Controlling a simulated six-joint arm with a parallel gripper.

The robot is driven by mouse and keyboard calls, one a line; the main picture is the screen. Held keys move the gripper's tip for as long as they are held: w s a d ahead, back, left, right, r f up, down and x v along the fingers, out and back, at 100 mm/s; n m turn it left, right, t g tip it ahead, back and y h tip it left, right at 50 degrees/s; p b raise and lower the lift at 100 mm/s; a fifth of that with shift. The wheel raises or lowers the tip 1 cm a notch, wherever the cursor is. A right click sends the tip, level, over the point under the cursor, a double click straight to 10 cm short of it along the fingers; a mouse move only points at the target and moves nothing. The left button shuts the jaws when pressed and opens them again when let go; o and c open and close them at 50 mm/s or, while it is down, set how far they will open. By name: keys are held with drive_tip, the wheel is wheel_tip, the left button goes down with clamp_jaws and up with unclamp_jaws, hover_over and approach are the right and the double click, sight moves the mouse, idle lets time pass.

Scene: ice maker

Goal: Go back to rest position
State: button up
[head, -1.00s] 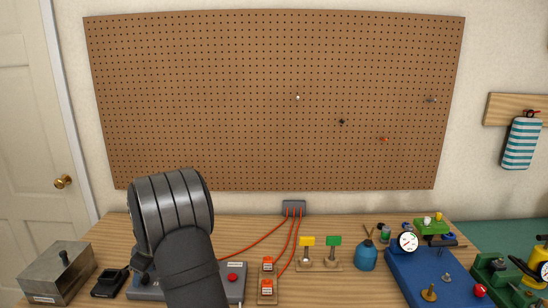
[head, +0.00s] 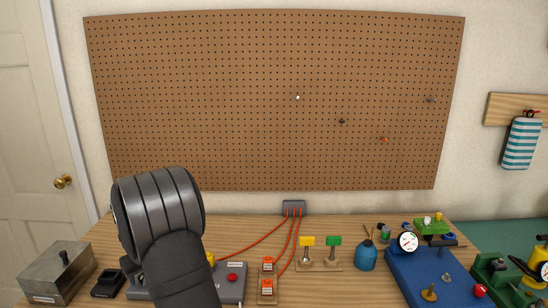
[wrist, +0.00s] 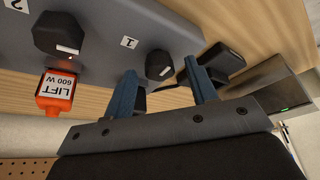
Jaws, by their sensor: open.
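My gripper (wrist: 166,85) shows in the wrist view with its two blue fingers spread apart and nothing between them. It hangs over the edge of a grey panel (wrist: 105,45) marked 1 and 2, close to the black knob (wrist: 158,64) by the label 1. In the head view my arm covers much of the grey panel (head: 232,290), and my gripper is hidden behind it. A red switch on the panel (head: 232,277) shows just right of my arm.
A metal box (head: 58,275) and a small black device (head: 108,283) stand at the left. Orange plugs (head: 267,275), red cables, yellow and green tags (head: 333,242), a blue bottle (head: 366,255) and a blue gauge unit (head: 430,275) stand to the right. The pegboard (head: 280,100) is behind.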

drive_tip(key=shift+s+a+m+t+h, duration=0.1)
drive_tip(key=shift+m+t+h, duration=0.4)
drive_tip(key=shift+m, duration=1.3)
